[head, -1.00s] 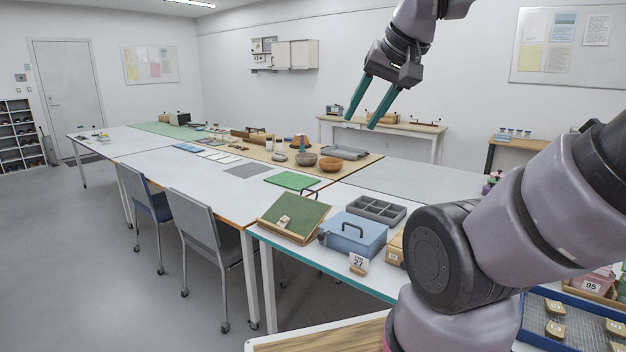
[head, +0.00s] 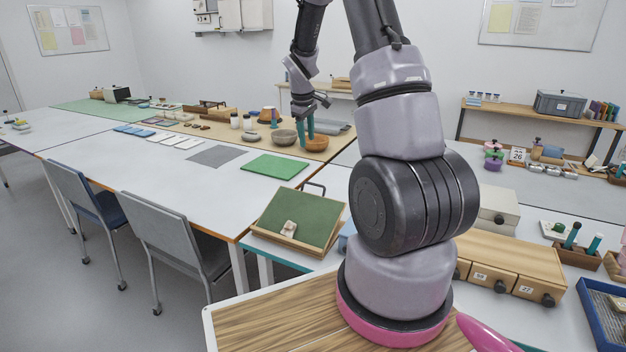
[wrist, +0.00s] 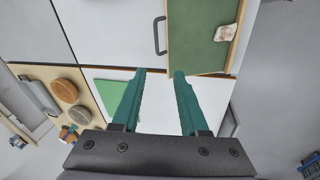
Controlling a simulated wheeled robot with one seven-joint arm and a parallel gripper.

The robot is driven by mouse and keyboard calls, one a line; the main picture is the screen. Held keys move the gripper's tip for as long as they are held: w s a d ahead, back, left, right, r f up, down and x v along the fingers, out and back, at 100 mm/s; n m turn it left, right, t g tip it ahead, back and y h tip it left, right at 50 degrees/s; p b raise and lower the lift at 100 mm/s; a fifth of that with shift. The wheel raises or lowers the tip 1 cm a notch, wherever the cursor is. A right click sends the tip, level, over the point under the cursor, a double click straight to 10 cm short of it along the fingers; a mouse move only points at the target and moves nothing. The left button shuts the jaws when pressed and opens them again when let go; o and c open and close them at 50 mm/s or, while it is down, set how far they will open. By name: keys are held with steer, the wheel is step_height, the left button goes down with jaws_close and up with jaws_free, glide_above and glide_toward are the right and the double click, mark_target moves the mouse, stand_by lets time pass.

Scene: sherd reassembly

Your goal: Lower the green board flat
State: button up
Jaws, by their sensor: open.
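The green board (head: 298,214) has a wooden frame and stands tilted on the table, its far edge raised. A small pale piece (head: 289,229) lies at its lower edge. A dark bail handle (head: 316,187) rises from its raised far edge. In the wrist view the board (wrist: 190,50) is at the top right, with the handle (wrist: 159,36) at its left edge. My gripper (head: 307,137) is open and empty, above the tables beyond the board. In the wrist view its teal fingers (wrist: 157,73) are apart and point toward the board, not touching it.
A flat green mat (head: 275,166) and a grey mat (head: 216,156) lie on the white table beyond the board. Two bowls (head: 284,137) and other items stand farther back. My arm hides much of the area right of the board. Two chairs (head: 165,235) stand at left.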

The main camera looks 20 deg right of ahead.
steer(key=w+d+f+n, duration=0.1)
steer(key=w+d+f, duration=0.1)
steer(key=f, duration=0.7)
steer(key=w+d+f, duration=0.2)
steer(key=f, duration=0.7)
steer(key=shift+n+g, duration=0.4)
steer(key=shift+d, duration=0.1)
jaws_close()
jaws_free()
stand_by(0.3)
steer(key=v, duration=1.1)
